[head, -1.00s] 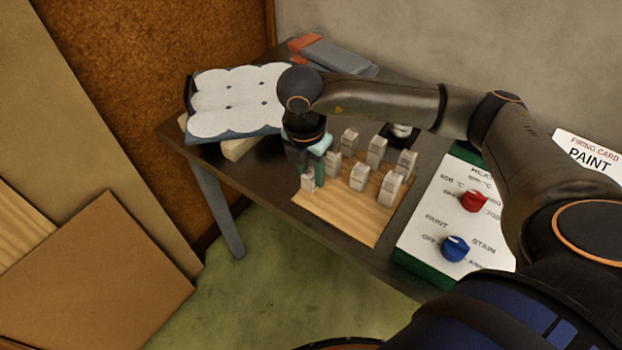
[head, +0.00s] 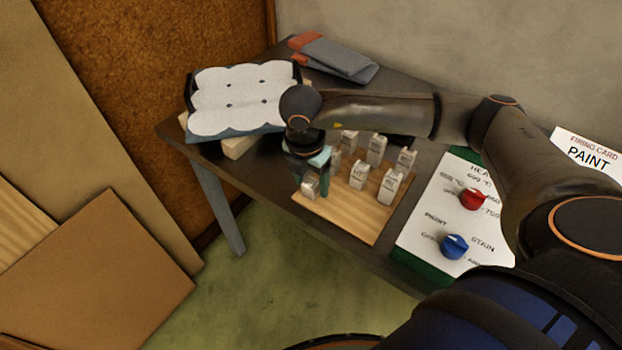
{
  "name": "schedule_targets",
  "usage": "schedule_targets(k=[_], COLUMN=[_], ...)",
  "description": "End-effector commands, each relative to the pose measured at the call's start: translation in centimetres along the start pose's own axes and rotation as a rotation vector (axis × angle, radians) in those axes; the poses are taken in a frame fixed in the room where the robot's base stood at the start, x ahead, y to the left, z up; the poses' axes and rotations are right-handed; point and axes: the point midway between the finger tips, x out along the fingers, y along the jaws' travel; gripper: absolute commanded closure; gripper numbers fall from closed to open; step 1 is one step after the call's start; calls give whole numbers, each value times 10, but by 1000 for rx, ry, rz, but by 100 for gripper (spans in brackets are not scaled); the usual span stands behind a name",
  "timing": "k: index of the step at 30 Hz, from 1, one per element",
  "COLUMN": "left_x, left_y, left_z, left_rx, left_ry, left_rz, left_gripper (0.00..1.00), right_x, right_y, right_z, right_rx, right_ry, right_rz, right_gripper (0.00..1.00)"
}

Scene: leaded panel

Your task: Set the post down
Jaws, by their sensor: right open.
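My right gripper (head: 311,182) is open, pointing down at the near left corner of the wooden board (head: 343,222). A small pale block-like post (head: 310,188) stands on the board between its fingers, which are apart on either side of it. The gripper hides the post's upper part. Several similar pale posts stand behind and to the right, such as one post (head: 358,177) and another (head: 389,187). My left gripper is out of view.
A control panel (head: 424,232) with a red knob (head: 472,198) and a blue knob (head: 454,246) lies right of the board. A white scalloped pad (head: 235,98) is at the left of the dark table (head: 183,142). Folded grey cloth-like items (head: 338,58) lie at the back. The board's front is bare.

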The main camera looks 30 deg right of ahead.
Motion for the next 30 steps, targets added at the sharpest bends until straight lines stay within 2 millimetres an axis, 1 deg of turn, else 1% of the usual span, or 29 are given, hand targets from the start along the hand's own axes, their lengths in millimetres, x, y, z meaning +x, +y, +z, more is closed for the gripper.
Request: schedule_targets(k=[5, 8, 11, 18, 21, 25, 30], left_x=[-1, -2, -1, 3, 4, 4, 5], left_y=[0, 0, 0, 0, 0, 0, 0], left_z=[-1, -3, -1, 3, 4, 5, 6], left_rx=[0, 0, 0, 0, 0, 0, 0], left_ry=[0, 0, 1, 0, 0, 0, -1], left_rz=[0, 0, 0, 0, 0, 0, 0], left_gripper=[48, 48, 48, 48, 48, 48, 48], right_x=[-2, -7, -23, -76, -95, -113, -123], right_y=[0, 1, 2, 1, 1, 1, 0], right_z=[0, 0, 1, 0, 0, 0, 0], right_rx=[0, 0, 0, -1, -1, 0, 0], right_ry=[0, 0, 0, -1, 0, 0, 0], right_rz=[0, 2, 6, 6, 6, 3, 1], right_gripper=[34, 34, 34, 34, 34, 34, 34])
